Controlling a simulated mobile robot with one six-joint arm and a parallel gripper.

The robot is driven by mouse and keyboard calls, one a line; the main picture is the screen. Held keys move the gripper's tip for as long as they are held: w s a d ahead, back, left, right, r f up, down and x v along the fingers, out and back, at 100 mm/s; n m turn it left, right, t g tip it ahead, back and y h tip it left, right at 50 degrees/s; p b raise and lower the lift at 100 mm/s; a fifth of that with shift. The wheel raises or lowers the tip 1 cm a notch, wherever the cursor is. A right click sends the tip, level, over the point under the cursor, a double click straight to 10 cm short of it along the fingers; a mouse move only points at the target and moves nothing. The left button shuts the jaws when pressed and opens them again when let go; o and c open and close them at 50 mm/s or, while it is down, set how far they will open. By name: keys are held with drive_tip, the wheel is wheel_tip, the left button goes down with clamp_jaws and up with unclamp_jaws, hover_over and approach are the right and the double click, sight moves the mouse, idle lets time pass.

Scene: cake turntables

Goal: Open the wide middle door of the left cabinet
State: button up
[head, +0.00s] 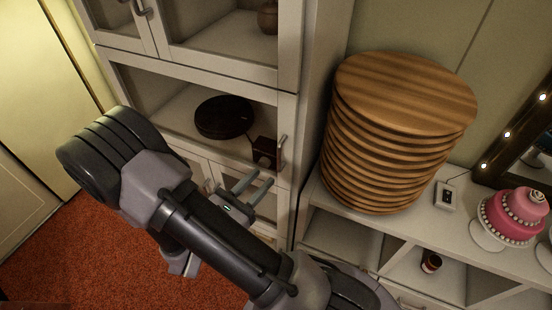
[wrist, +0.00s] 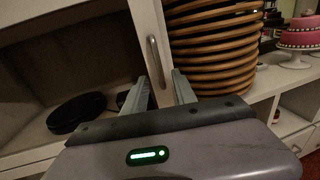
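The left cabinet (head: 289,110) is pale, with a wide middle door (head: 190,78) that has a see-through panel and appears shut. Its upright grey metal handle (head: 282,150) is on the right side of the door. The handle also shows in the wrist view (wrist: 155,62), just beyond my fingertips. My gripper (head: 264,177) is in front of the door, slightly below and left of the handle in the head view. In the wrist view my gripper (wrist: 160,82) has its two fingers spread apart, with nothing between them. The fingers do not appear to touch the handle.
Behind the panel are a dark round object (head: 224,117) and a small dark brown box (head: 264,152). A tall stack of round wooden boards (head: 400,130) stands close to the right, on a pale counter with a pink cake (head: 514,215). Red carpet (head: 95,250) is clear at lower left.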

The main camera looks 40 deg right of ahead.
sight(278, 161)
drive_tip(key=d, duration=0.3)
drive_tip(key=w+d+b, duration=0.1)
drive_tip(key=d, duration=0.2)
drive_tip(key=w+d, duration=0.1)
drive_tip(key=d, duration=0.2)
clamp_jaws()
idle(1.1)
